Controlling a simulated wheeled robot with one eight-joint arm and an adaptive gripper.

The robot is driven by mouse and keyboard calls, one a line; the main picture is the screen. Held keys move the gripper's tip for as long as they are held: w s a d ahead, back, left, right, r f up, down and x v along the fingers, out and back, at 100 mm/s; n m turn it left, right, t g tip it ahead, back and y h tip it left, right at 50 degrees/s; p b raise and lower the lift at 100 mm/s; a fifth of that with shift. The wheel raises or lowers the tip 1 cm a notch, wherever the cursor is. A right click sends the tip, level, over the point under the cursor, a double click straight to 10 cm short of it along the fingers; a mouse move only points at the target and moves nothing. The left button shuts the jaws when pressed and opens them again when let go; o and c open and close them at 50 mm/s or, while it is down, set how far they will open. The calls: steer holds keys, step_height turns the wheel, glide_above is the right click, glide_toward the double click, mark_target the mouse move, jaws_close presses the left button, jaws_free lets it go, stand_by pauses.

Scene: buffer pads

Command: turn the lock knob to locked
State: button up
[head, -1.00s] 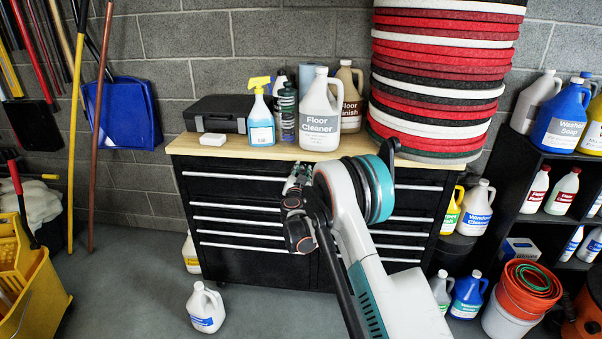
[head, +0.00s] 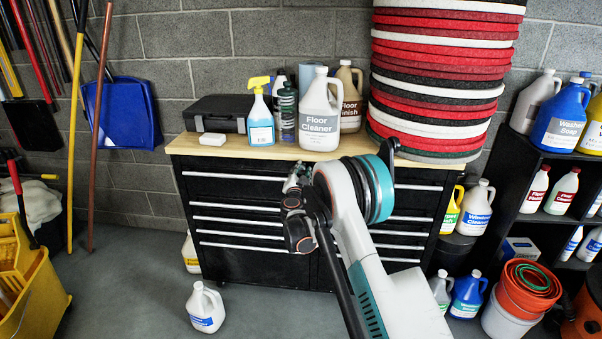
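A black tool cabinet (head: 235,262) with long silver drawer handles and a wooden top stands against the wall in the head view. I cannot make out a lock knob on it; my arm covers the middle of the cabinet front. My gripper (head: 296,178) is at the upper middle of the cabinet front, just below the edge of the wooden top. It is small and dark against the black drawers. I cannot tell whether its fingers are open or shut, or whether they touch anything.
On the wooden top (head: 226,150) stand a black case (head: 216,114), a spray bottle (head: 260,115), a Floor Cleaner jug (head: 320,115) and a tall stack of pads (head: 440,70). A white jug (head: 205,308) stands on the floor. A yellow mop bucket (head: 35,290) is at left.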

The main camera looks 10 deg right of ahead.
steer(key=o, duration=0.3)
steer(key=shift+o, duration=0.2)
steer(key=shift+s, duration=0.15)
steer(key=v, duration=0.7)
steer(key=shift+s, duration=0.35)
steer(key=shift+a, duration=0.1)
